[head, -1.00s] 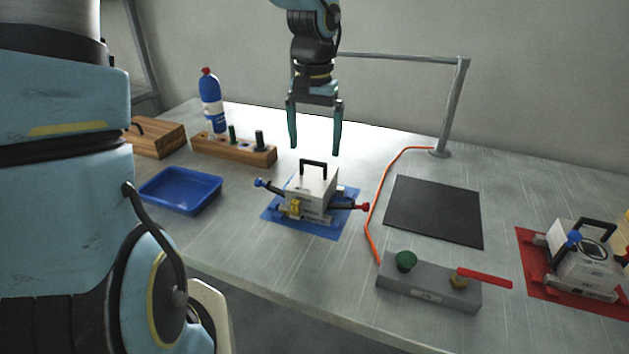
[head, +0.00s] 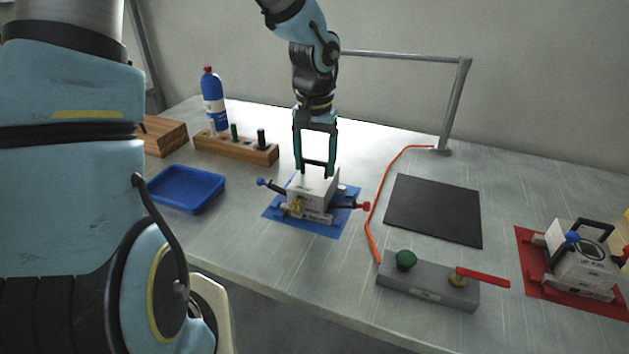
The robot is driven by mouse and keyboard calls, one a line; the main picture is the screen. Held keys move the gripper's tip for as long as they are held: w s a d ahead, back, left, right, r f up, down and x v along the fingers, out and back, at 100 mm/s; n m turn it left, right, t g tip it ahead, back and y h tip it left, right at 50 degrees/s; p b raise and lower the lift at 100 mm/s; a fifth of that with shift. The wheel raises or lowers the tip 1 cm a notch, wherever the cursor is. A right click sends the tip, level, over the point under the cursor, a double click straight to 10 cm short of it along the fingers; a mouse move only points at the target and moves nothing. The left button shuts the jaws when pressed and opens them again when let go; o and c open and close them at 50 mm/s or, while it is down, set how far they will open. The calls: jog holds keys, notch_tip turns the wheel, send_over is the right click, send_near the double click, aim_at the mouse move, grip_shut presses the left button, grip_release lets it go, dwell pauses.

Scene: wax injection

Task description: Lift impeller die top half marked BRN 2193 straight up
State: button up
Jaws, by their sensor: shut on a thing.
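A light grey die (head: 314,187) with a black handle on top sits on the blue mat (head: 329,229). A blue-tipped lever sticks out at its left and a red-tipped one at its right. A brass-coloured fitting is on its front. My gripper (head: 316,170) points down over the die and is shut on the black handle. The die still rests at the mat. Its marking is too small to read. A second grey die (head: 582,262) with a black handle stands on the red mat (head: 534,285) at the right.
A blue tray (head: 186,207), a wooden rack (head: 213,150) and a blue bottle (head: 213,103) are at the left. A black mat (head: 433,210) lies clear at the right. An orange hose (head: 369,217) runs to a grey valve block (head: 427,285). A metal post (head: 456,105) stands behind.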

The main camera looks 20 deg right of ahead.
grip_shut()
jog(key=shift+r, duration=0.1)
dwell(0.5)
